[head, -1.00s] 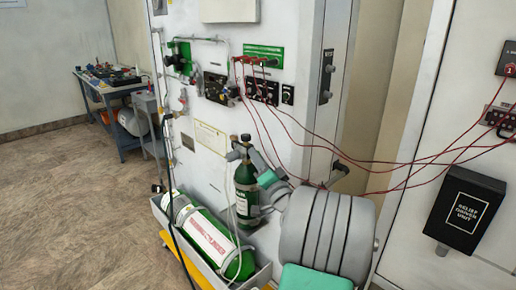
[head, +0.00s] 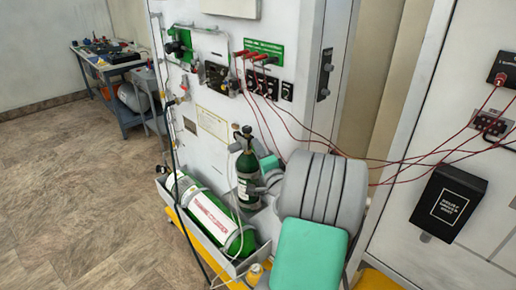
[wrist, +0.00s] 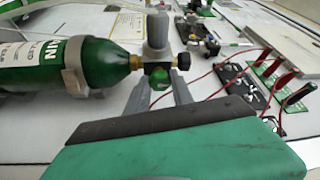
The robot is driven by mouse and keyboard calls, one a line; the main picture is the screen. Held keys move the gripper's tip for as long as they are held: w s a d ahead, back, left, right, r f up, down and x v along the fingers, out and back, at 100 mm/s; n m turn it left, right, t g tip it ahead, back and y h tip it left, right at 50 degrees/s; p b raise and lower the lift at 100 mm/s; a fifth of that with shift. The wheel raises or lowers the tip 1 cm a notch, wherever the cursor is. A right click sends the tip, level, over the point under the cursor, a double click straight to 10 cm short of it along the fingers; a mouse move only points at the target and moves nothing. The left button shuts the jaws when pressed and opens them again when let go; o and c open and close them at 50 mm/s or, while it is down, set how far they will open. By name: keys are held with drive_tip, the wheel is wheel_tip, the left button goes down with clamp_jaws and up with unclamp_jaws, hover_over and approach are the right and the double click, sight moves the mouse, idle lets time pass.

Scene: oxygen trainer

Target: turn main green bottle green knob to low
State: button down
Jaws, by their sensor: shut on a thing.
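The main green bottle (head: 248,172) stands upright against the white wall panel in the head view, with its valve at the top. In the wrist view the bottle (wrist: 95,65) lies sideways at the left, its neck pointing right to a dark valve with brass fittings and a grey cap. The green knob (wrist: 159,80) sticks out of this valve. My gripper (wrist: 160,84) has its two grey fingers on either side of the knob and is shut on it. In the head view my arm hides the fingers. I cannot read the knob's setting.
A larger green cylinder (head: 207,217) lies in a grey tray (head: 165,187) below. A black box (head: 448,203) is on the right wall. Floor at the left is clear.

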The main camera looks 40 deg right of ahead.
drive_tip(key=c, duration=1.1)
unclamp_jaws()
drive_tip(key=shift+s, duration=0.1)
drive_tip(key=b+v, duration=0.2)
drive_tip(key=v, duration=0.5)
drive_tip(key=shift+s+a+b, duration=0.15)
drive_tip(key=shift+s+b, duration=0.15)
